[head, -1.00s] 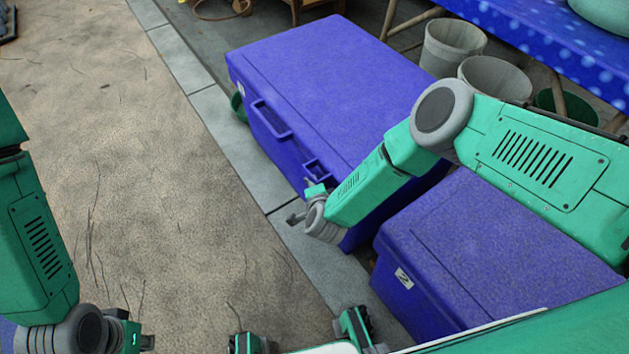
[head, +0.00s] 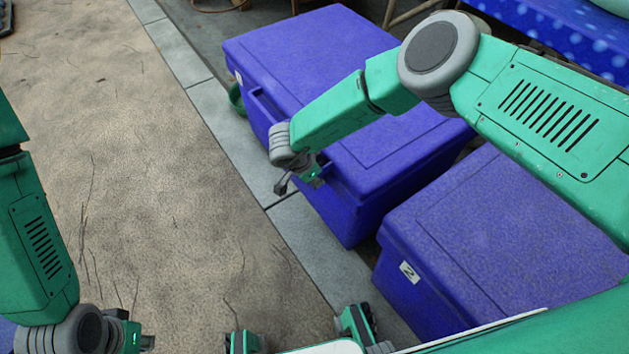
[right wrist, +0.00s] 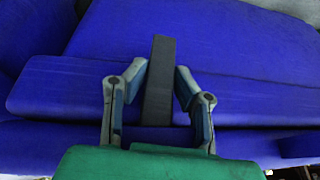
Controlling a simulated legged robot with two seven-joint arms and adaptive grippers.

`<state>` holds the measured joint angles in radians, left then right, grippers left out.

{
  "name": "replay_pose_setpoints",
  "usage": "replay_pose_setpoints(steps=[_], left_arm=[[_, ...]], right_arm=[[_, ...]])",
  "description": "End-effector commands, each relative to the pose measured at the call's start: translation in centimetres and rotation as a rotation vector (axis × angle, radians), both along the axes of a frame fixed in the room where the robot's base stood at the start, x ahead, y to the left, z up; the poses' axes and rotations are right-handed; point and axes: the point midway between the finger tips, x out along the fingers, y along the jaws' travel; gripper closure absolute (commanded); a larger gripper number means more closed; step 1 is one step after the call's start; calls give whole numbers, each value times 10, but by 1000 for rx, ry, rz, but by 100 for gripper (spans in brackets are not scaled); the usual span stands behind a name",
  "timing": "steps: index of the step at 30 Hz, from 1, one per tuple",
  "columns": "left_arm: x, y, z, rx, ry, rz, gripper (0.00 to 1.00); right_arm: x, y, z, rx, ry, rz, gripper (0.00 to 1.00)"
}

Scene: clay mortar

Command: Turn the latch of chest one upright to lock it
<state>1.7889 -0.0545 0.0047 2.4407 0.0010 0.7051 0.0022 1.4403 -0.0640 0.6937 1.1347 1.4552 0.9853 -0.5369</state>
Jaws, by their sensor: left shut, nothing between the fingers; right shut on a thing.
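Chest one, the farther blue chest (head: 320,60), stands beside the paved strip with its lid down. The nearer blue chest (head: 510,240) has a label "2". My right gripper (head: 287,185) is at the front face of chest one. In the right wrist view, the right gripper (right wrist: 160,78) is shut on a dark grey bar, which I take as the latch (right wrist: 160,100); it runs lengthwise between the fingers. In the head view my wrist and fingers hide the latch, so its angle against the chest is unclear. My left gripper (head: 145,342) is shut and empty at lower left, far from the chests.
A handle (head: 262,105) is on the front of chest one, left of my right wrist. A blue-covered table (head: 560,35) stands at the back right. The sandy ground (head: 150,180) and grey paving (head: 235,145) in front of the chests are clear.

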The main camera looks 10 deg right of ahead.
Motion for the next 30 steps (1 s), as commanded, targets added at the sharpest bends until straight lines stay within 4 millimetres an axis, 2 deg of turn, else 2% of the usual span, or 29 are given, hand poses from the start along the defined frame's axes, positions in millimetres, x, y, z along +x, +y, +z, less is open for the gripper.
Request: replay_pose_setpoints(steps=[1,7,23,24,25,30], left_arm=[[0,0,-8,0,0,0,100],[0,0,-16,0,0,0,100],[0,0,-17,0,0,0,100],[0,0,-17,0,0,0,100],[0,0,-17,0,0,0,100],[0,0,-17,0,-1,0,100]], right_arm=[[0,2,-4,-3,18,3,100],[0,2,-2,-28,77,4,100],[0,1,0,-39,97,5,100],[0,1,0,-39,97,5,70],[0,1,0,-39,97,5,59],[0,1,0,-40,97,4,57]])
